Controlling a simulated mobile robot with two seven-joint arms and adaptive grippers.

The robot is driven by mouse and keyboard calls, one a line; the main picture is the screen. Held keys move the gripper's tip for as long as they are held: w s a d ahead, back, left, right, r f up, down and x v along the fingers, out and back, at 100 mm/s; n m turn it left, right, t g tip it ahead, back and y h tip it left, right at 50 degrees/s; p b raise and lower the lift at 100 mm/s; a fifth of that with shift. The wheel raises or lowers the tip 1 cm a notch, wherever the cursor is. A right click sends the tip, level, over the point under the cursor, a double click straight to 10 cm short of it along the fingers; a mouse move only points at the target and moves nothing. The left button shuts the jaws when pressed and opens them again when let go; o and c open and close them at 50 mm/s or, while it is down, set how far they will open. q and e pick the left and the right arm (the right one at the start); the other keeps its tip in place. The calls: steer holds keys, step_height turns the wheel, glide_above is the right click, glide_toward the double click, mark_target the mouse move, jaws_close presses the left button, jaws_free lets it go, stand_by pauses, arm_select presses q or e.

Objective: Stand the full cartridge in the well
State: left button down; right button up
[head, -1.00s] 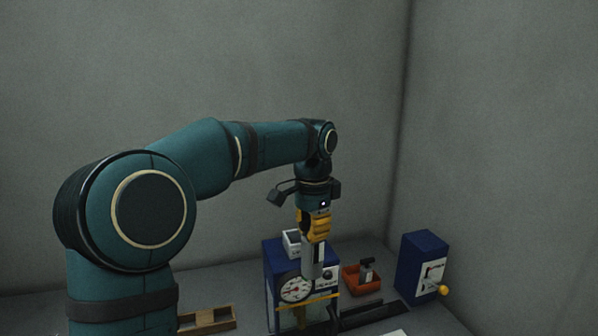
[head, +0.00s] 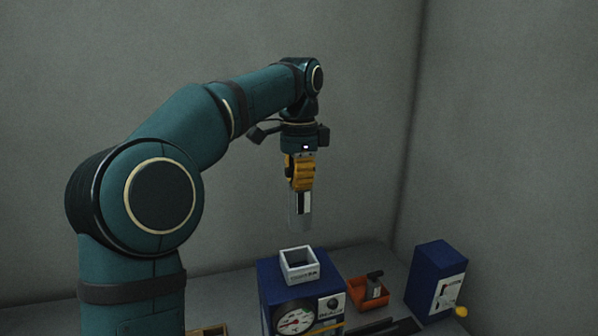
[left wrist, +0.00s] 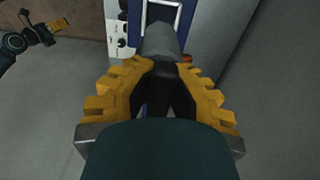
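My left gripper (head: 300,186) is shut on a pale grey cartridge (head: 300,212), which hangs upright below the fingers with a dark and white strip on its side. In the left wrist view, the grey cartridge (left wrist: 160,42) sticks out beyond my yellow-jawed left gripper (left wrist: 163,75). The well appears to be the white square frame (head: 299,270) on top of the blue machine. The cartridge is above this frame and apart from it. The frame also shows in the left wrist view (left wrist: 178,5), partly hidden. My right gripper (left wrist: 60,24) appears small at that view's upper left; its opening is unclear.
The blue machine (head: 270,287) carries a round gauge (head: 295,319) on its front. An orange tray (head: 372,301) with a dark and grey piece stands to its right. Farther right is a blue box (head: 430,275) with a yellow knob (head: 461,311). A wooden holder (head: 209,331) shows at lower left.

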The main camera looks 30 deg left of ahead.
mark_target(299, 232)
arm_select(q)
step_height(299, 232, down, 4)
step_height(299, 232, down, 5)
steer(key=b, duration=0.4)
steer(key=shift+b, duration=0.3)
steer(key=shift+f+b, duration=0.7)
steer(key=shift+f, duration=0.65)
steer(key=shift+f, duration=0.35)
steer(key=c, duration=1)
jaws_free()
step_height(299, 232, up, 12)
